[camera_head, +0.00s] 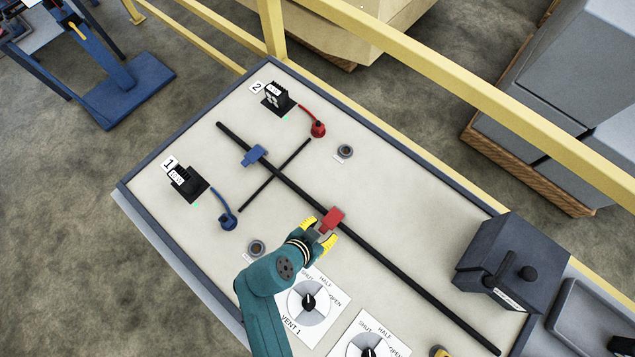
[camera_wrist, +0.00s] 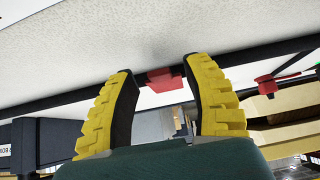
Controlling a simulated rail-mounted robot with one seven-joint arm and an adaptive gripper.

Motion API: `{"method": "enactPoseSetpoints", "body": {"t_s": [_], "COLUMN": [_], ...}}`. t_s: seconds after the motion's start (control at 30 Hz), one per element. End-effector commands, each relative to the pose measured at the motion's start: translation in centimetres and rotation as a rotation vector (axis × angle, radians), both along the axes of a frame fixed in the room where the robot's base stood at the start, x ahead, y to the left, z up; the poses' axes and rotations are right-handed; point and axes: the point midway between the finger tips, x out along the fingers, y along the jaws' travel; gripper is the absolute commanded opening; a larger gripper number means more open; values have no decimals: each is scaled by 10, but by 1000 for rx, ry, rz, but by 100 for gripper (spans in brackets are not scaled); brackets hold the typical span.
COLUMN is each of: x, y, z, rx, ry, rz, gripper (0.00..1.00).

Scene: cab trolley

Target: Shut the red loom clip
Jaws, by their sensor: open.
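The red loom clip (camera_head: 334,217) sits on the long black loom that runs diagonally across the pale panel. In the wrist view the red clip (camera_wrist: 163,80) shows between and just beyond my fingertips. It looks like its flap stands up from the loom, but I cannot tell its angle. My gripper (camera_head: 319,233), with yellow finger pads, is at the near side of the clip. In the wrist view my gripper (camera_wrist: 158,72) has its fingers apart with nothing held. I cannot tell whether a finger touches the clip.
A blue clip (camera_head: 254,155) is further up the same loom. A dark box (camera_head: 510,262) stands at right. A yellow rail (camera_head: 430,65) borders the far side.

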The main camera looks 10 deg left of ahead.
Motion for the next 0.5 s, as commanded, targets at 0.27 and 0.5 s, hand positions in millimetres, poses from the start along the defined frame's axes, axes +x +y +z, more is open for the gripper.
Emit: {"method": "enactPoseSetpoints", "body": {"t_s": [0.27,0.5], "x": [-8,-40], "y": [5,25], "z": [12,57], "rx": [0,2], "ry": [-3,-2], "rz": [3,8], "gripper": [50,50]}}
